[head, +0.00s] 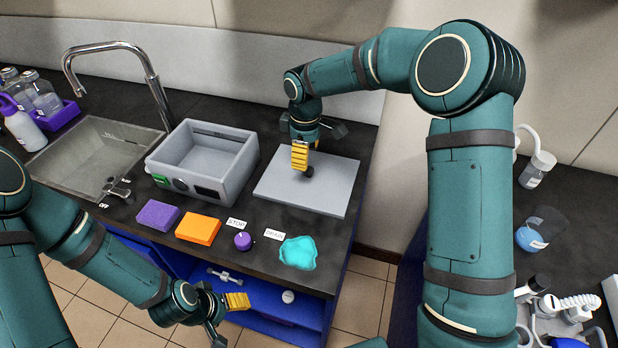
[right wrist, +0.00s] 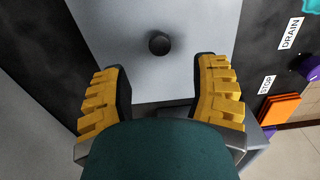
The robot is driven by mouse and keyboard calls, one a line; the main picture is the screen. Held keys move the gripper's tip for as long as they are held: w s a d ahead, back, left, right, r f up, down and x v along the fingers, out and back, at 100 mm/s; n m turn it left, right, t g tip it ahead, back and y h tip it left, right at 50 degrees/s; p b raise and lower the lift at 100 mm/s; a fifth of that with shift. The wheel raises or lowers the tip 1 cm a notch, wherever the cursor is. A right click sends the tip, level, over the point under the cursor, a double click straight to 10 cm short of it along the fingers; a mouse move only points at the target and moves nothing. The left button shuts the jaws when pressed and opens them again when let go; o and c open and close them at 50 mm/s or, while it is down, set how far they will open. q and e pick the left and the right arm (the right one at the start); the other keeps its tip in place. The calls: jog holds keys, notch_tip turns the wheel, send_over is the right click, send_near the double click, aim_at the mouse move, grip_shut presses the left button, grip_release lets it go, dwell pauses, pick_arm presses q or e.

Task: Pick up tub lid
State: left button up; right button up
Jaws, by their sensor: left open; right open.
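The tub lid (head: 330,190) is a flat grey panel lying on the dark counter to the right of the grey tub. Its dark round knob (head: 308,171) shows near its middle. In the right wrist view the lid (right wrist: 200,28) fills the centre, with the knob (right wrist: 159,43) ahead of and between the fingers. My right gripper (head: 300,158) is above the lid at the knob, with yellow finger pads; in the wrist view it is open and empty. My left gripper (head: 237,301) is open and empty in front of the counter, low and away from the lid.
The open grey tub (head: 204,160) stands beside the lid. A sink (head: 95,155) with a tall faucet (head: 118,50) is at the left. Purple (head: 158,215) and orange (head: 198,228) sponges, a purple knob (head: 243,241) and a teal cloth (head: 298,252) lie along the front.

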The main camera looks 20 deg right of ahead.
aim_at(309, 169)
jog(key=f, duration=0.1)
jog(key=f+b, duration=0.1)
jog(key=f, duration=0.3)
jog(key=shift+s+d+f+b, duration=0.15)
jog(key=shift+s+d+b, duration=0.15)
jog(key=shift+s+d, duration=0.05)
grip_shut()
